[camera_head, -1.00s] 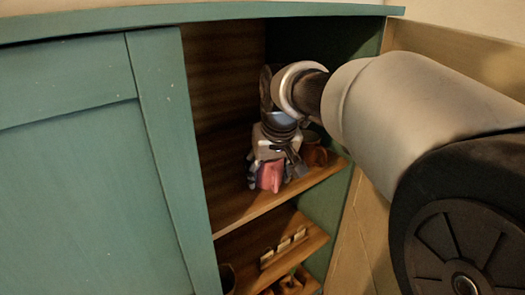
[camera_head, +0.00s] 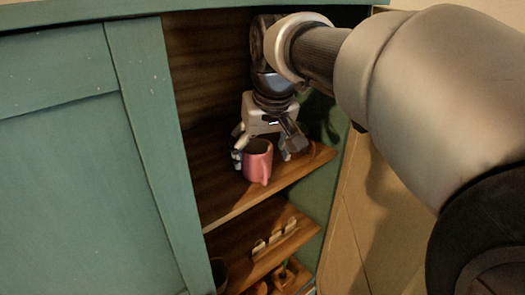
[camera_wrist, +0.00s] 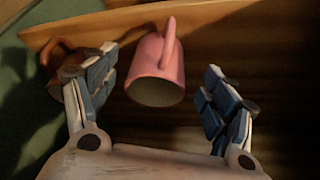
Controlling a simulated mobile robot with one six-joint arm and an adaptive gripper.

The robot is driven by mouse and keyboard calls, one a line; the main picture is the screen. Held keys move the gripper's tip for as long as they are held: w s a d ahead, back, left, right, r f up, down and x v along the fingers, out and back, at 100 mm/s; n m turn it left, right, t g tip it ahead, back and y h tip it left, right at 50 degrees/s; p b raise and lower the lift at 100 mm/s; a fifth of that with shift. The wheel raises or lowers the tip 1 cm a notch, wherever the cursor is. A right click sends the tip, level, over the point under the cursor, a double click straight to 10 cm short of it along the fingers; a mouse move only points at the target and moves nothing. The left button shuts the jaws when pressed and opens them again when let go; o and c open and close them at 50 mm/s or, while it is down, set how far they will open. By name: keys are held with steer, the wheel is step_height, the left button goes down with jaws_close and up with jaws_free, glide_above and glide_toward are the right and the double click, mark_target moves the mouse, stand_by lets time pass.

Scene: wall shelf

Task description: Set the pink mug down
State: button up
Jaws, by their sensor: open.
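The pink mug (camera_head: 258,163) stands upright on the upper wooden shelf board (camera_head: 222,206), close to its front edge. In the wrist view the pink mug (camera_wrist: 157,70) shows its dark opening and its handle, which points toward the shelf's front edge. My gripper (camera_head: 262,150) is open, with its fingers on either side of the mug. In the wrist view my gripper (camera_wrist: 158,85) has visible gaps between both fingers and the mug, with the left finger nearer to it.
A brown mug (camera_wrist: 60,68) stands just beyond the left finger in the wrist view, very close to it. A lower shelf (camera_head: 265,245) holds small pale items. A teal cabinet door (camera_head: 80,190) stands at the left. Bare shelf lies right of the gripper in the wrist view.

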steer(key=s+d+b, duration=0.2)
steer(key=s, duration=0.9)
steer(key=s+d+f+m, duration=0.1)
steer(key=s+d+f, duration=0.2)
steer(key=s+f, duration=0.4)
steer(key=s+d+f+m, duration=0.1)
steer(key=s+d+f, duration=0.3)
steer(key=s+f, duration=0.3)
steer(key=shift+s+d+f+h, duration=0.2)
steer(key=shift+s+h, duration=0.2)
steer(key=shift+s, duration=0.1)
